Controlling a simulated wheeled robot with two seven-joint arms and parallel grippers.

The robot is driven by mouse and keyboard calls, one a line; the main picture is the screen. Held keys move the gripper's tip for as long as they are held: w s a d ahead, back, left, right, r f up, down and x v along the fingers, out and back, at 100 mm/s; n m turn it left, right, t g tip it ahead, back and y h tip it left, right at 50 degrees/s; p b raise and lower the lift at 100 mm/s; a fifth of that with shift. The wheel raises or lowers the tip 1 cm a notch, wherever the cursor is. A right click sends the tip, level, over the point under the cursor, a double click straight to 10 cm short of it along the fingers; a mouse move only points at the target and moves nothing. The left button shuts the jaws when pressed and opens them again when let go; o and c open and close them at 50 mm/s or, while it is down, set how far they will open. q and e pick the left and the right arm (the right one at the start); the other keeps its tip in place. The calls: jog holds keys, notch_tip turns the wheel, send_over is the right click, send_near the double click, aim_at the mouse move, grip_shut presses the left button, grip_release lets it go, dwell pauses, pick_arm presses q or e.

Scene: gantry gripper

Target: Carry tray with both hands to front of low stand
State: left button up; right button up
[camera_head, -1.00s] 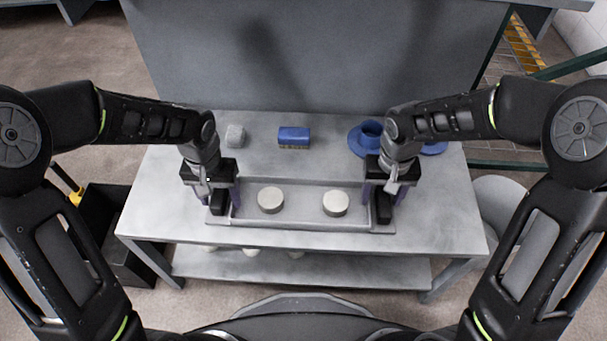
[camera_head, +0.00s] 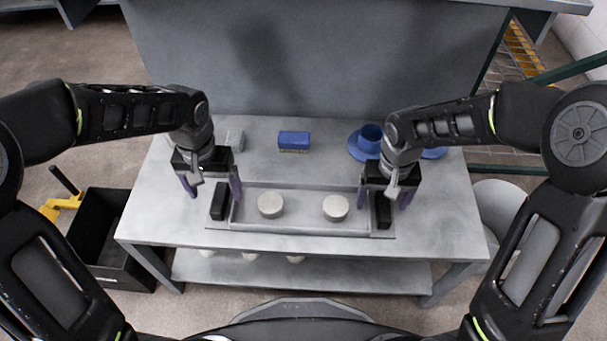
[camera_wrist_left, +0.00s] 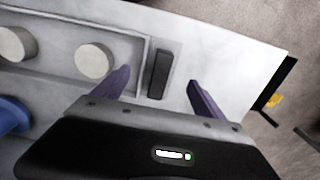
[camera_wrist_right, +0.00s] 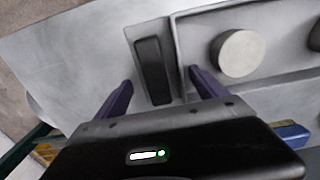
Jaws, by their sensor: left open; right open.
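The grey tray (camera_head: 303,226) lies on the metal table and holds two pale round discs, one left (camera_head: 270,205) and one right (camera_head: 336,208). It has a black handle at each end, left (camera_head: 219,201) and right (camera_head: 383,211). My left gripper (camera_head: 211,189) is open above the left handle; in the left wrist view its purple fingers stand apart on either side of that handle (camera_wrist_left: 159,74), not touching it. My right gripper (camera_head: 384,199) is open, with its fingers on either side of the right handle (camera_wrist_right: 154,70). The low stand cannot be made out for certain.
A blue-topped brush or block (camera_head: 294,140), a small grey block (camera_head: 235,138) and a blue cup on a saucer (camera_head: 369,138) stand behind the tray. The table (camera_head: 440,225) has a lower shelf with white items. A black bin (camera_head: 105,240) stands left.

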pick_arm(q)
notch_tip(320, 180, up, 7)
jog(key=shift+f, duration=0.1)
pick_arm(e)
jog(key=shift+r, duration=0.1)
dwell(0.3)
notch_tip(320, 180, up, 12)
dwell(0.5)
pick_arm(q)
jog(key=shift+s, duration=0.1)
pick_arm(e)
jog(key=shift+s, duration=0.1)
